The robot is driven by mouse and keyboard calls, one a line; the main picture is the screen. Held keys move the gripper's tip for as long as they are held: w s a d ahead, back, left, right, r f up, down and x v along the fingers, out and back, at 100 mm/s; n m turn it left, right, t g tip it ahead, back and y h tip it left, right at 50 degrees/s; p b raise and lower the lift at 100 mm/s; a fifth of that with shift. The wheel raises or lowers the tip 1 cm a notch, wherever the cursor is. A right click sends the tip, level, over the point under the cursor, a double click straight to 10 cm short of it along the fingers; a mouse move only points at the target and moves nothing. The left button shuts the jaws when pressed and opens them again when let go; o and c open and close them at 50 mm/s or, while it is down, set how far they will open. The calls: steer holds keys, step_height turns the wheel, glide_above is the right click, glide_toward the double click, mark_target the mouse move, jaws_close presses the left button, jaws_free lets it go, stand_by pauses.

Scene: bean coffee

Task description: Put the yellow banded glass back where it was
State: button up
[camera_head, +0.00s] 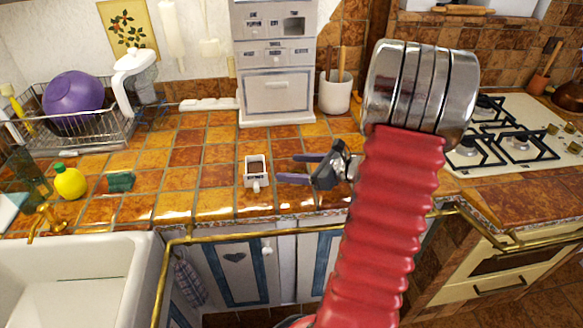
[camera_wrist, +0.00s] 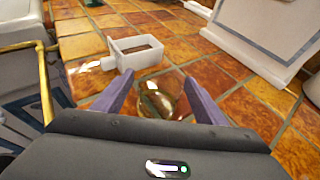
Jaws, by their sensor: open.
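My gripper (camera_head: 287,167) is low over the tiled counter, in the middle of the head view, with its two purple fingers apart. In the wrist view, a see-through round glass (camera_wrist: 158,98) with a yellowish-brown tint is between the spread fingers of my gripper (camera_wrist: 158,77). I cannot make out its band clearly or tell whether a finger touches it. I cannot pick the glass out in the head view.
A small white square container with a handle (camera_head: 256,172) and brown contents stands just left of my fingertips, also in the wrist view (camera_wrist: 122,58). A white coffee machine (camera_head: 277,97) stands behind. The sink (camera_head: 70,280) is at left, the stove (camera_head: 515,140) at right.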

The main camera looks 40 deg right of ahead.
steer(key=v, duration=1)
stand_by(0.5)
steer(key=shift+a, duration=0.15)
steer(key=w+a+r+n+g+y, duration=0.1)
steer(key=a+r+n+g+y, duration=0.15)
steer(key=a+n+g, duration=0.95)
steer(key=s+a+r+n+t+h, duration=0.1)
steer(key=s+a+r+n+h, duration=0.1)
steer(key=a+n, duration=0.4)
steer(key=s+a+r+n+t+h, duration=0.2)
steer(key=s+a+r+n, duration=0.1)
steer(key=a+n, duration=0.4)
steer(key=s+a+r+n+t+h, duration=0.1)
steer(key=s+a+r+n+h, duration=0.1)
steer(key=a+n, duration=0.5)
steer(key=shift+s+a+r+t+h, duration=0.35)
steer(key=shift+s+a+t, duration=0.05)
steer(key=shift+a, duration=0.45)
